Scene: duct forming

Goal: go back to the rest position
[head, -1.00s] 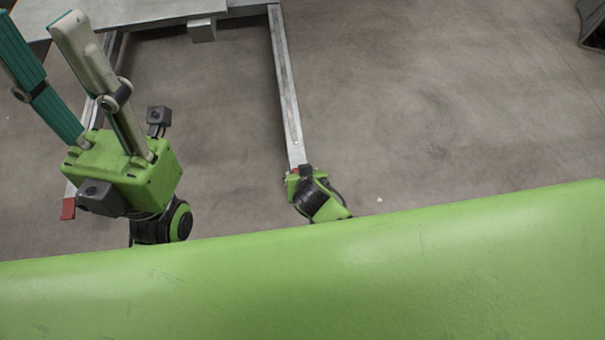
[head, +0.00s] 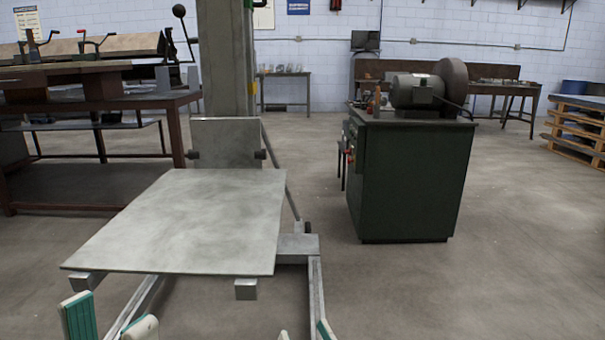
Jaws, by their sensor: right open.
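My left gripper (head: 109,320) shows at the bottom left of the head view. Only the ends of its teal and pale fingers are in frame; they stand apart with nothing between them. My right gripper (head: 304,334) shows only as small fingertips at the bottom edge, right of the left gripper. Its tips are apart and it looks open and empty. The rest of both grippers and both arms is below the frame.
A grey metal sheet (head: 190,220) lies flat on a lift with a tall column (head: 226,65) and floor rails (head: 316,295), just ahead. A green machine cabinet (head: 405,185) stands to the right. A brown workbench (head: 100,100) is at left. Floor at right front is clear.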

